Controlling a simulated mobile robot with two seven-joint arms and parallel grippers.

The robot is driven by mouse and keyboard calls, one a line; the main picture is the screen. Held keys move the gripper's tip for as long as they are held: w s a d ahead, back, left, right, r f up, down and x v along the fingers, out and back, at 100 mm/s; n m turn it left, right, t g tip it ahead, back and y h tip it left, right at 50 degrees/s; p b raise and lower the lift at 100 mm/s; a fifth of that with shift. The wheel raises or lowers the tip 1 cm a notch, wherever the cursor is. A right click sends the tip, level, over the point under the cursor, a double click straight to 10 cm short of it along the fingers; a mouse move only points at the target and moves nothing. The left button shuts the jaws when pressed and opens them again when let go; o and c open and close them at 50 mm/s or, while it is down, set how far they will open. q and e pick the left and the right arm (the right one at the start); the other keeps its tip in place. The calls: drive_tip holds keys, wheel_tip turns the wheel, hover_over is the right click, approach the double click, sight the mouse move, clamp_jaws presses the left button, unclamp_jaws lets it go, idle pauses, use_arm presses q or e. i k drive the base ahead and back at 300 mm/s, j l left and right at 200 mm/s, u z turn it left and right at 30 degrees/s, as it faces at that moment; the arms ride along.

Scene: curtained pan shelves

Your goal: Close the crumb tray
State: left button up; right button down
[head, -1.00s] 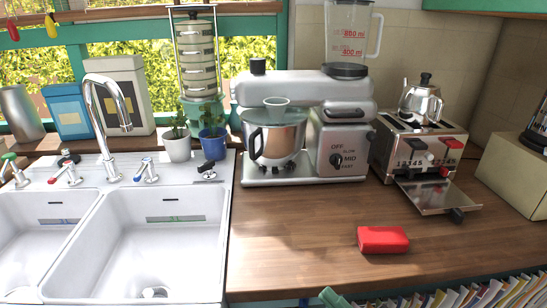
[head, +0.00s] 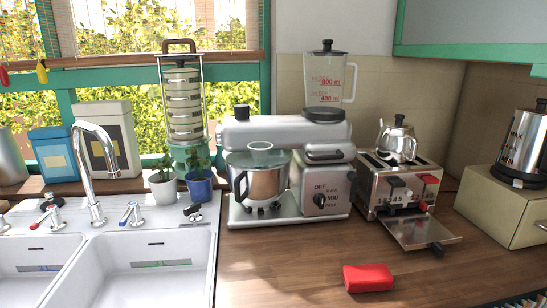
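The crumb tray (head: 415,232) is a flat metal sheet pulled out from the low front of the toaster (head: 378,195). It slopes out over the counter and has a small black knob (head: 437,249) at its front edge. The toaster is a steel box with black and red levers and number marks on its front. A small steel teapot (head: 397,140) sits on top of it. Neither of my grippers shows in the head view.
A red block (head: 368,278) lies on the wooden counter (head: 290,262) in front of the tray. A stand mixer (head: 290,165) with a blender stands left of the toaster. A cream box (head: 505,210) with a steel kettle is at right. The sink (head: 140,265) is at left.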

sight(413, 229)
drive_tip(key=z, duration=1.25)
